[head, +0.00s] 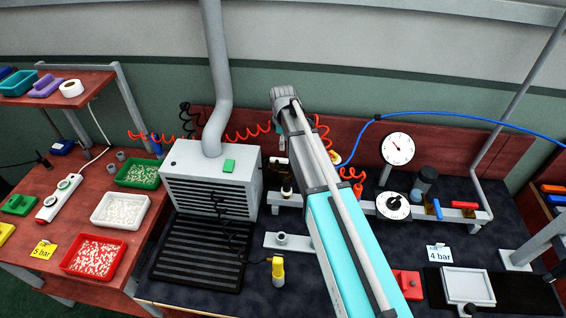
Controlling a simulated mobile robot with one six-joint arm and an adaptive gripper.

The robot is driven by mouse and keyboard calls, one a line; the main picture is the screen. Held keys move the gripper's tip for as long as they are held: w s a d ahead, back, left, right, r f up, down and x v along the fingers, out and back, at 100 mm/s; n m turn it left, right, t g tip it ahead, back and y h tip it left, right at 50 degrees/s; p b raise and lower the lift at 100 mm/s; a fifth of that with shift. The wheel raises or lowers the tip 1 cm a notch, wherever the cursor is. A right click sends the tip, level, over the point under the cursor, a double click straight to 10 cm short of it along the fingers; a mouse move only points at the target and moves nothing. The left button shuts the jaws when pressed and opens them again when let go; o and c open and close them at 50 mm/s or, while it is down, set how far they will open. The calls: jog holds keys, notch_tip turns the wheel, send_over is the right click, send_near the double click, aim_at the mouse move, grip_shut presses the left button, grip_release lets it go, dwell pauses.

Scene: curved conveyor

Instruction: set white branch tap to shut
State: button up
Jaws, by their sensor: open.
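A grey manifold rail (401,211) runs along the back of the dark worktop. A small dark fitting with a pale top (287,188) stands at the rail's left part, just left of my arm. My gripper cannot be made out and seems hidden behind my arm.
A round gauge (398,148) and a black-and-white dial (392,205) stand right of my arm. A slatted grey unit (209,180) stands left. A "4 bar" card (439,254), a red block (407,284) and a white tray (467,285) lie front right. Red coiled hoses hang behind.

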aim_at(283, 159)
jog(key=shift+f+b, duration=3.95)
jog(key=shift+f, duration=0.3)
grip_shut()
